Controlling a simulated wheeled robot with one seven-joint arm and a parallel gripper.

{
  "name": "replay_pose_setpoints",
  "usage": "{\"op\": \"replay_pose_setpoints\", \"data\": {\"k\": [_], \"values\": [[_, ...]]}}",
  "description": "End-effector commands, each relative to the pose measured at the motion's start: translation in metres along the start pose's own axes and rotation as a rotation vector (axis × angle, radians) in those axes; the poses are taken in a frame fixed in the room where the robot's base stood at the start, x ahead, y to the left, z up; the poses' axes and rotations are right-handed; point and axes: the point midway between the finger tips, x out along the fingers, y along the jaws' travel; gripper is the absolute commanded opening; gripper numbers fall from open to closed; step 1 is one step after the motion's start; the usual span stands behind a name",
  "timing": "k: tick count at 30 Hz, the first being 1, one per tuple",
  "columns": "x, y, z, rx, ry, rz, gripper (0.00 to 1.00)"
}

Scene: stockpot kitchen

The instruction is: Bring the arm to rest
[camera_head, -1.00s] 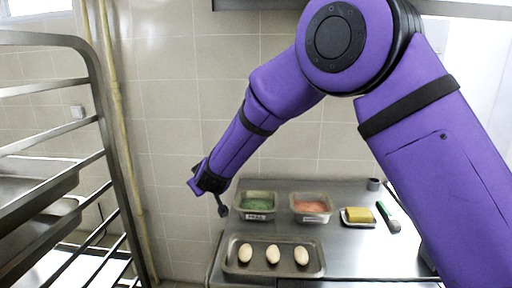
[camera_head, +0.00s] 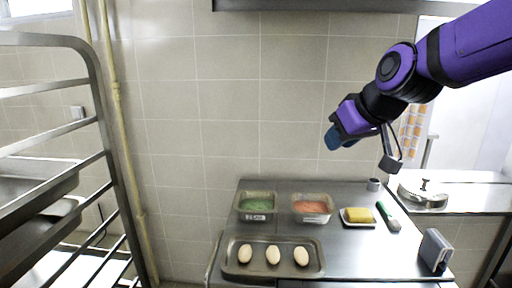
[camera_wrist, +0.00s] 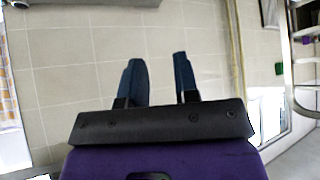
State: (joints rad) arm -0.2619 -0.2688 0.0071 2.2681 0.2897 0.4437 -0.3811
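My purple arm is folded in from the right in the head view. My gripper (camera_head: 333,138) is raised well above the steel table (camera_head: 350,262) and points left, away from everything on it. In the wrist view my gripper (camera_wrist: 157,62) shows two dark blue fingers standing apart, with only tiled wall between them. It is open and holds nothing.
A rack (camera_head: 105,130) stands left. Air above the table's left half is clear.

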Motion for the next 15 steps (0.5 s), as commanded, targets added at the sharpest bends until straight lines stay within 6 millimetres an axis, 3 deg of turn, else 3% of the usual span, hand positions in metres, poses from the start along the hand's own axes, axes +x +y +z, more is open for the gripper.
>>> {"op": "replay_pose_setpoints", "data": {"k": [1, 6, 15], "values": [[-0.018, 0.007, 0.015, 0.027, -0.015, 0.017, 0.29], [-0.065, 0.023, 0.071, 0.123, -0.092, 0.076, 0.29], [-0.125, 0.034, 0.167, 0.298, -0.213, 0.205, 0.29]]}}
